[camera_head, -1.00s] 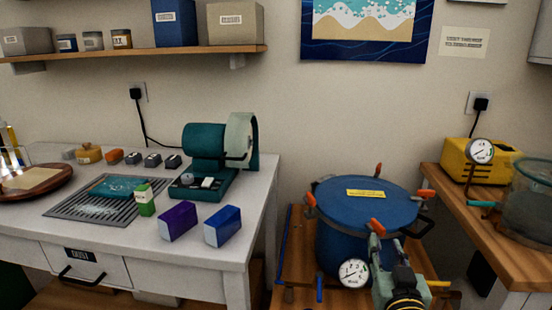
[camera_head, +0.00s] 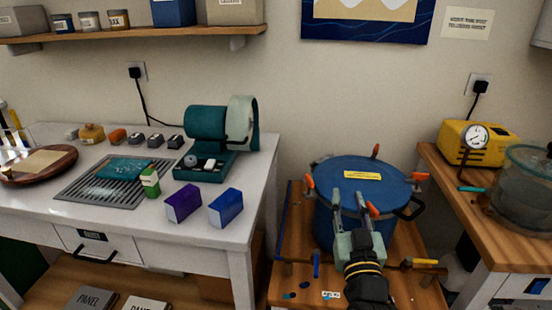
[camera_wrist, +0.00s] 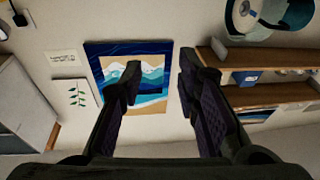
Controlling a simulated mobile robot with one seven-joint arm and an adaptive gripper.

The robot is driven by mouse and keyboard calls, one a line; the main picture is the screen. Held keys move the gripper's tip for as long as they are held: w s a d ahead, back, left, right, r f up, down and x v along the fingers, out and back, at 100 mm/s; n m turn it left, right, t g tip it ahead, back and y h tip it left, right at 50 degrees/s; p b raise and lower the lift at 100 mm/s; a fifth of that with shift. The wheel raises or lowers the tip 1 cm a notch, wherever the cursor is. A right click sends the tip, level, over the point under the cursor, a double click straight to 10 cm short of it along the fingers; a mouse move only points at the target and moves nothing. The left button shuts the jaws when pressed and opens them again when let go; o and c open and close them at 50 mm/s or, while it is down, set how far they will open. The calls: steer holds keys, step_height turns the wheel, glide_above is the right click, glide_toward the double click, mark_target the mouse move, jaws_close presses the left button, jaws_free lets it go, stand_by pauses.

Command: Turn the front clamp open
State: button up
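The blue pressure pot (camera_head: 331,222) stands on a low wooden stand, its lid (camera_head: 385,185) on. Orange clamp handles sit around the rim; the front clamp (camera_head: 372,210) faces me, with others at the left (camera_head: 308,181), back (camera_head: 376,151) and right (camera_head: 420,176). My gripper (camera_head: 349,196) is at the front of the pot, just left of the front clamp's handle. Its fingers are apart with nothing between them, also in the wrist view (camera_wrist: 160,72). The wrist view shows no clamp. My gripper and arm hide part of the pot's front.
The pot's black side handle (camera_head: 411,210) sticks out right. A wooden bench at the right holds a yellow pump (camera_head: 470,148) and a clear vessel (camera_head: 522,190). The white table (camera_head: 130,222) stands left of the pot. A yellow-handled valve (camera_head: 424,262) is low at the right.

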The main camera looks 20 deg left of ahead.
steer(key=s+a+r+n+y+b, duration=0.1)
steer(key=s+a+r+n+y, duration=0.1)
steer(key=a+r, duration=0.4)
steer(key=s+a+r+n+y+b, duration=0.1)
steer(key=s+a+r+y, duration=0.3)
steer(key=a, duration=0.3)
steer(key=shift+s+a+r+n+y, duration=0.25)
steer(key=shift+a+r+n+y, duration=0.15)
steer(key=shift+r+y, duration=0.45)
